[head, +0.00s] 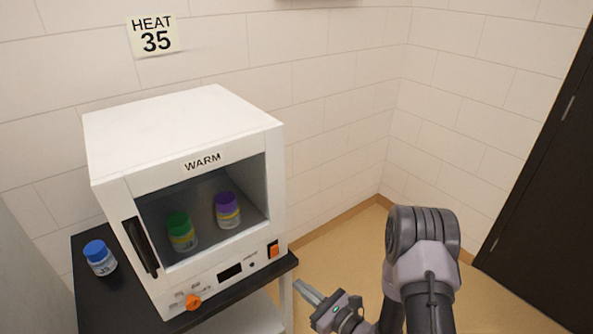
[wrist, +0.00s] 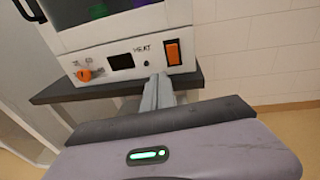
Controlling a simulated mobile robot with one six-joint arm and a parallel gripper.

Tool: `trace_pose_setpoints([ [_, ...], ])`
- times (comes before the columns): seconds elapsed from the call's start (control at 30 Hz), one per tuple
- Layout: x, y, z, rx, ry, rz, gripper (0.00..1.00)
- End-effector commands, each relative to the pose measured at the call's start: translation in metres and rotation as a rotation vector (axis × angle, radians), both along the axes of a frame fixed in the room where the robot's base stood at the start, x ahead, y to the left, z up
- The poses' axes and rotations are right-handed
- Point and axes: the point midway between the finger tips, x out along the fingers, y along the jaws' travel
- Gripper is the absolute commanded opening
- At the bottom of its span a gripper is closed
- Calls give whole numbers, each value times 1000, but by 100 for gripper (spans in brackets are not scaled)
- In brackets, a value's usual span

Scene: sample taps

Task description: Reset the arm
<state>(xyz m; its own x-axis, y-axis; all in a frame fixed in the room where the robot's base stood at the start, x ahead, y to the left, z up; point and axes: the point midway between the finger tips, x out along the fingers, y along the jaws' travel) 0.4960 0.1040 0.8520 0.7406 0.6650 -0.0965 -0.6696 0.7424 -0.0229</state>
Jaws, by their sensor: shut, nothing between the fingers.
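My arm (head: 422,265) stands at the lower right of the head view, bent down from its elbow. My gripper (head: 308,292) is at the bottom centre, just right of the black table's corner. Its fingers are shut and empty. In the wrist view, the closed fingers (wrist: 158,92) point toward the front panel of the white warmer (wrist: 125,62), below and left of its orange switch (wrist: 173,52). I cannot tell whether the fingertips touch anything.
The white warmer (head: 180,125) stands on a black table (head: 95,300), with a green-capped jar (head: 181,232) and a purple-capped jar (head: 228,210) inside. A blue-capped jar (head: 100,258) stands left of it. A dark door (head: 545,190) is at right. Floor between is clear.

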Motion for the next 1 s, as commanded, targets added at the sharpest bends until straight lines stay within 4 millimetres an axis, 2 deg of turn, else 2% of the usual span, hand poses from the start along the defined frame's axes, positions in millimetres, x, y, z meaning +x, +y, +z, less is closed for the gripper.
trace_pose_setpoints([
  [0.03, -1, 18, 41, -9, -59, 108, 0],
  [0.07, -7, 32, 68, -22, -93, 197, 0],
  [0.1, -23, 52, 105, -54, -143, 330, 0],
  [0.13, -39, 64, 130, -92, -180, 434, 0],
  [0.17, -58, 75, 153, -140, -216, 539, 0],
  [0.2, -86, 85, 177, -219, -260, 669, 0],
  [0.3, -155, 86, 213, -490, -363, 946, 0],
  [0.37, -190, 73, 222, -696, -420, 1068, 0],
  [0.4, -208, 59, 226, -848, -457, 1130, 0],
  [0.5, -234, 15, 234, -1246, -538, 1196, 0],
  [0.6, -239, -26, 249, -1587, -601, 1165, 0],
  [0.7, -239, -52, 265, -1810, -639, 1106, 0],
  [0.8, -238, -64, 275, -1909, -654, 1068, 0],
  [1.0, -238, -66, 276, -1925, -655, 1064, 0],
])
